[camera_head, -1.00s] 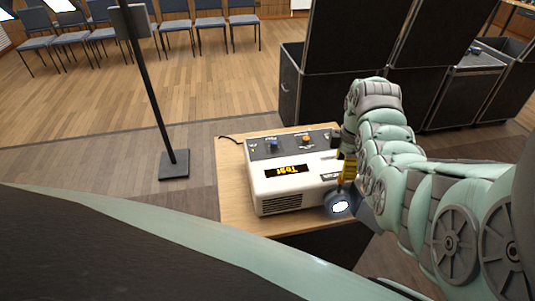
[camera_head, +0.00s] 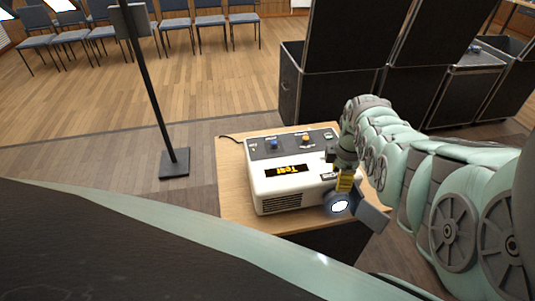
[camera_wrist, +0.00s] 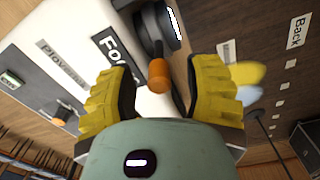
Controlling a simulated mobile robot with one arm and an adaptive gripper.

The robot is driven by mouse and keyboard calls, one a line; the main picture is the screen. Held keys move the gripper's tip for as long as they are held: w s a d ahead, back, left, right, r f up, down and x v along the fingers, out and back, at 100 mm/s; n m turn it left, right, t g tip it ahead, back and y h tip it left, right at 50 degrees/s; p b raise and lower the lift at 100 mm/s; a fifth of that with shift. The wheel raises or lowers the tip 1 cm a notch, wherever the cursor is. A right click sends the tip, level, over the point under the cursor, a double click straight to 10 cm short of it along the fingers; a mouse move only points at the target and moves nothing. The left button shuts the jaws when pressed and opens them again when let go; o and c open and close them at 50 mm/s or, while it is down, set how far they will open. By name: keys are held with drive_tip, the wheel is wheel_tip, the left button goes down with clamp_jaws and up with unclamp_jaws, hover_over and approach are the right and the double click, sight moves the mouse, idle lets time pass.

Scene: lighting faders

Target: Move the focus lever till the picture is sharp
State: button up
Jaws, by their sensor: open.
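The focus lever (camera_wrist: 159,76) has an orange tip and juts from a dark round lens barrel (camera_wrist: 157,30) in the wrist view. My gripper (camera_wrist: 165,80) is open, its yellow fingers on either side of the lever with gaps. A partly hidden label beginning "Fo" (camera_wrist: 112,50) is beside the barrel. In the head view my gripper (camera_head: 346,183) is at the near right corner of the white projector-like box (camera_head: 275,190), by the bright lens (camera_head: 340,206). Orange lettering like "Test" shows on a dark panel (camera_head: 289,170); its sharpness is hard to judge. My gripper hides the lever there.
The box stands on a small wooden table (camera_head: 232,205). Blue (camera_head: 274,145) and orange (camera_head: 305,139) controls are on its dark top strip. A black stand (camera_head: 174,165) is at left; dark cases (camera_head: 320,95) stand behind. Floor between is clear.

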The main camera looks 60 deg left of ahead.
clamp_jaws()
idle(0.5)
